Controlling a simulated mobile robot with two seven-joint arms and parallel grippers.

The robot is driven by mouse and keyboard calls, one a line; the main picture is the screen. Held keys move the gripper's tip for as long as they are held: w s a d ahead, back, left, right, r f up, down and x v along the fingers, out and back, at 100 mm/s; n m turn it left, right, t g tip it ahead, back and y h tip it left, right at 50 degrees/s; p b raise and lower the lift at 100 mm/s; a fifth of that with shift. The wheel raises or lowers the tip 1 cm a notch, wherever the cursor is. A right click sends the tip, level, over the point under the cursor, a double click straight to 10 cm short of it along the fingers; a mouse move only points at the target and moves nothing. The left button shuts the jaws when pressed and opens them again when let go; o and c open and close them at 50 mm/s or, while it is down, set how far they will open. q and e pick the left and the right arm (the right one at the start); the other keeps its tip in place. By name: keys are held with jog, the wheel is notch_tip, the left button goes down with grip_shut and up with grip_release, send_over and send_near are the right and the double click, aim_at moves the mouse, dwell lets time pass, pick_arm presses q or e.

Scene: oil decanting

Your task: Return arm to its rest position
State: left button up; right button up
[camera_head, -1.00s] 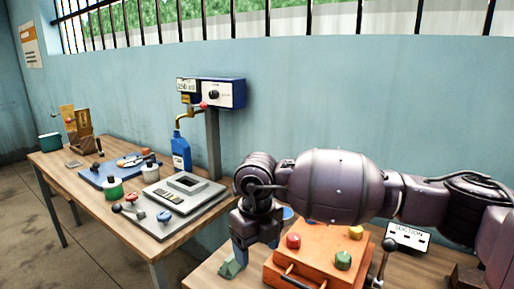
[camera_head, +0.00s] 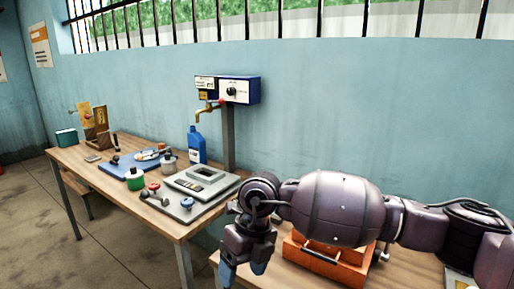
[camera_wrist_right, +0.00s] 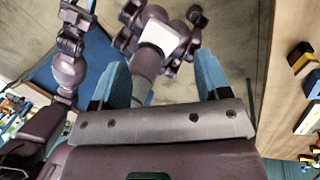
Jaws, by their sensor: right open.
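My right arm comes in from the right in the head view and ends in my right gripper (camera_head: 243,271), which points down. Its two blue fingers are apart with nothing between them. It hangs just left of an orange box (camera_head: 326,262), near the front table's left end. In the right wrist view the gripper (camera_wrist_right: 163,82) also shows open and empty. A purple arm, seemingly my left one, shows at the upper left of the wrist view; its jaws are too unclear to read. A blue bottle (camera_head: 196,146) stands upright under the tap (camera_head: 205,110), apart from my gripper.
The back table (camera_head: 150,204) holds a grey scale-like device (camera_head: 203,182), a blue mat (camera_head: 128,165), a green-based jar (camera_head: 134,180) and a wooden stand (camera_head: 99,137). A blue control box (camera_head: 239,90) sits on a post. My arm covers much of the orange box's top.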

jog(key=s+a+m+g+y, duration=0.2)
jog(key=s+a+g+y, duration=0.35)
jog(key=s+y, duration=0.35)
jog(key=w+d+f+m+t+y, duration=0.1)
jog(key=w+d+f+m+t, duration=0.3)
jog(key=d+m+t, duration=0.65)
jog(key=w+d+f+m+t, duration=0.35)
jog(key=d+m+t, duration=0.25)
jog(key=m+t, duration=1)
pick_arm(q)
jog(key=shift+w+d+r, duration=0.1)
jog(key=shift+w+r, duration=0.05)
jog(key=shift+w, duration=0.15)
pick_arm(e)
jog(key=s+d+f+m+g+h, duration=0.7)
jog(key=s+d+f+m+h, duration=0.5)
jog(key=s+d+f, duration=0.5)
notch_tip(320, 180, down, 4)
jog(key=shift+d+f+m+h, duration=0.1)
jog(key=shift+d+m+h, duration=0.2)
jog(key=shift+d+m, duration=0.85)
